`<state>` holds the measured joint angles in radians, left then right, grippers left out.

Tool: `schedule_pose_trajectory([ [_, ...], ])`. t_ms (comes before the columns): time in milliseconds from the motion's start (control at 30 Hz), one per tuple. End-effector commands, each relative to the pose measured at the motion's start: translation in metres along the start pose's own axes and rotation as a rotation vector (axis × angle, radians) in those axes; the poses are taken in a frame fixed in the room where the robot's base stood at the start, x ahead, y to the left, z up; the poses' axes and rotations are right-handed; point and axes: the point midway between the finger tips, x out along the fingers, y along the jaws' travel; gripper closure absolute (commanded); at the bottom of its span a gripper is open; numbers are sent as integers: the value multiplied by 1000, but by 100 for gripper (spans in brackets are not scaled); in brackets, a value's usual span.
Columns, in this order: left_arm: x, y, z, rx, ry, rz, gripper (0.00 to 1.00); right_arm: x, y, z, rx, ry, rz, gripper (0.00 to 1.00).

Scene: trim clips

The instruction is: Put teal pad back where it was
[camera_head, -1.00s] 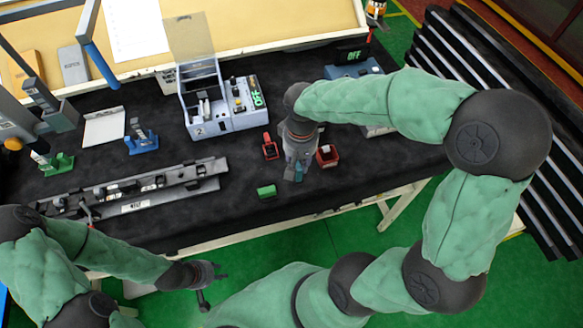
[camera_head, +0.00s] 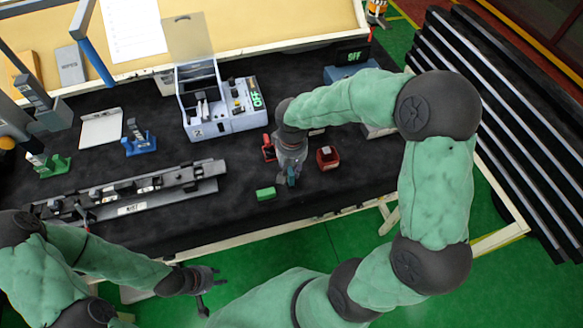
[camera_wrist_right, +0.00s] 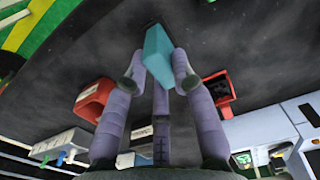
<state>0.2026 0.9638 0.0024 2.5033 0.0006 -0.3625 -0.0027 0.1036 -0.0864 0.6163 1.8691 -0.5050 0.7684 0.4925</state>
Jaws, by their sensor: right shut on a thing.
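The teal pad (camera_wrist_right: 157,58) is a small block gripped between the fingertips of my right gripper (camera_wrist_right: 158,72) in the right wrist view.
A red holder (camera_head: 268,150) and a red open box (camera_head: 328,158) stand behind, on either side of my right gripper. A grey box machine (camera_head: 225,108) and a long metal rail (camera_head: 150,190) occupy the table further left.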

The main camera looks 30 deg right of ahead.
Motion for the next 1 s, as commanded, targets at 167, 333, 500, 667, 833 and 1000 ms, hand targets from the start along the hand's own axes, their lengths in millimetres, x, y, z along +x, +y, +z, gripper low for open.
schedule_pose_trajectory([
  [167,3,-1,0,0,0,0,67,4,0,0,0,0,0,100],
  [333,2,-1,0,0,0,0,67,3,0,0,0,0,0,50],
  [500,2,-1,0,0,0,0,67,3,0,0,0,0,0,50],
  [667,1,0,0,0,0,0,67,1,0,0,0,0,0,50],
  [833,-5,2,0,0,0,0,67,-18,0,-1,1,4,-1,50],
  [1000,-13,5,0,0,0,0,67,-52,0,-1,0,5,-1,50],
])
